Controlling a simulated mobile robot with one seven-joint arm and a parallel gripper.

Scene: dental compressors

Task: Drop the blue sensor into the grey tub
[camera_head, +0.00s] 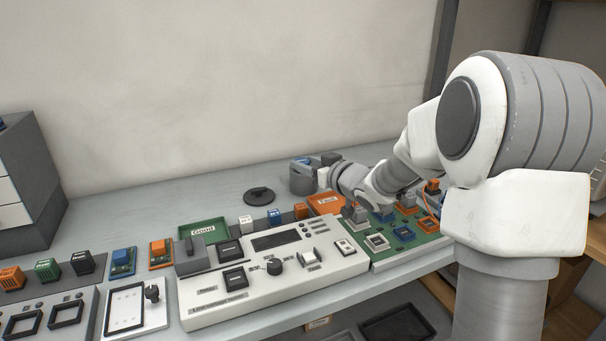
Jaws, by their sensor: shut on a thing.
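The grey tub (303,182) is a small round container standing at the back of the bench, below the wall. My gripper (312,162) is at the tub's top, reaching in from the right, and is shut on a small blue part, the blue sensor (302,160). The sensor shows as a small blue patch above the tub's rim, partly hidden by my gripper. I cannot tell whether it touches the rim. The tub's inside is hidden.
A white tester (266,283) with a knob and screen fills the front middle. A green Good tray (204,232) and orange Fault tray (324,204) lie behind it. A green board (422,244) with several modules is at right. A black disc (259,196) lies left of the tub.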

